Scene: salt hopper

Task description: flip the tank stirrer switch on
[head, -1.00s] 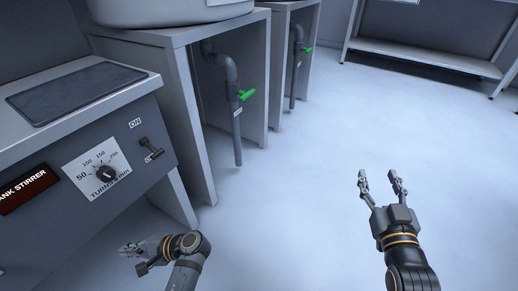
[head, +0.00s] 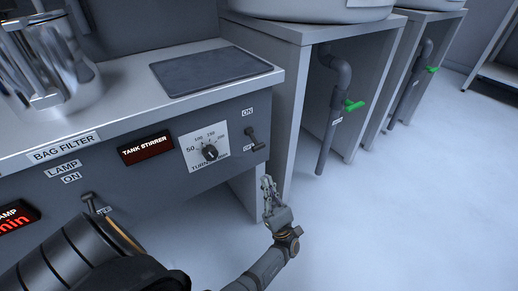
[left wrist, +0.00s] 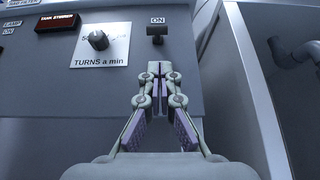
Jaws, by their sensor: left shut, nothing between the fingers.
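The tank stirrer switch (head: 252,137) is a dark lever on the grey panel, right of the dial and below an ON label. In the left wrist view the switch (left wrist: 157,30) shows just beyond my fingertips, with ON above it. I cannot tell for sure which way the lever is set; the lower label is partly covered. My left gripper (head: 268,187) is shut and empty, fingers pointing up, below and slightly right of the switch. In the left wrist view my left gripper (left wrist: 158,70) appears apart from the lever. My right gripper is out of view.
The turns dial (head: 209,153) and red TANK STIRRER sign (head: 146,148) are left of the switch. Another lever (head: 89,203) sits lower left. A metal bag filter vessel (head: 45,65) stands on the counter. A pipe with a green valve handle (head: 354,105) hangs at right. Floor at right is clear.

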